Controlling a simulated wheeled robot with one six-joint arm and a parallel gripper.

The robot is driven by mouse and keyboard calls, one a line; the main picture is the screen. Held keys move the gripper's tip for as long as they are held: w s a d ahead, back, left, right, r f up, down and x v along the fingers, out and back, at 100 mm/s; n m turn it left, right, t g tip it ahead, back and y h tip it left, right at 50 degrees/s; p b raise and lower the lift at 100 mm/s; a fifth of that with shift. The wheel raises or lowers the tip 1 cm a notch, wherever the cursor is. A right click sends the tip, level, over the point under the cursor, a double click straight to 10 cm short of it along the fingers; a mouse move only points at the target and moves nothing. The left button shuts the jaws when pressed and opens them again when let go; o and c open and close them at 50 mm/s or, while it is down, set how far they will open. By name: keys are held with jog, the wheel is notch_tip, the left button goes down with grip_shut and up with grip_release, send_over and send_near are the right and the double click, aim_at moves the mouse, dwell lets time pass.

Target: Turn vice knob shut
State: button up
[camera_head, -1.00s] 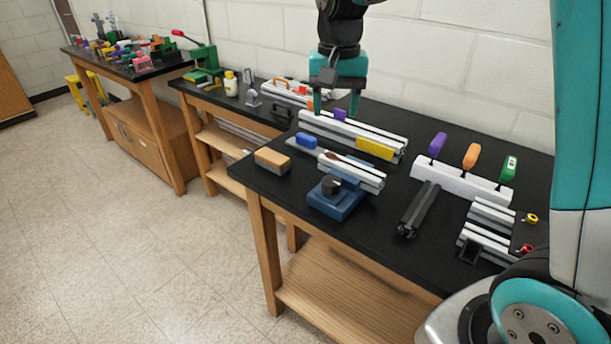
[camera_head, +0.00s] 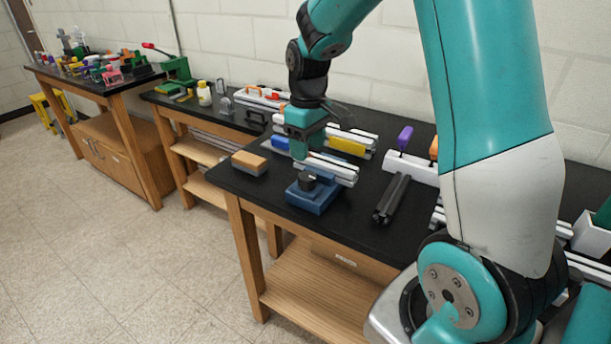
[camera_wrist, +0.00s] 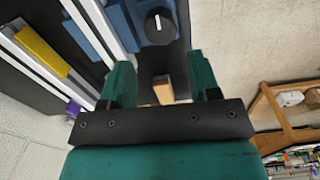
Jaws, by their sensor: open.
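The blue vice (camera_head: 312,196) stands on the black bench top near its front edge, with a silver extrusion (camera_head: 330,169) lying across it. Its round black knob (camera_head: 307,181) faces the front of the bench. In the wrist view the knob (camera_wrist: 160,27) shows a white line and lies ahead of the fingers, beside the blue vice body (camera_wrist: 122,22). My gripper (camera_head: 299,155) is in the head view just behind and above the vice, partly hiding the extrusion. In the wrist view my gripper (camera_wrist: 164,85) is open, its green fingers apart, and is not touching the knob.
A wood-topped block (camera_head: 250,163) lies left of the vice. A dark bar (camera_head: 392,199) lies to its right. A yellow block (camera_head: 347,146) sits on an extrusion behind. Purple and orange-handled tools (camera_head: 405,138) stand farther right. The bench front edge is close to the vice.

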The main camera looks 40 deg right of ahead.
aim_at(308, 175)
notch_tip(308, 175, down, 9)
jog(key=shift+r, duration=0.2)
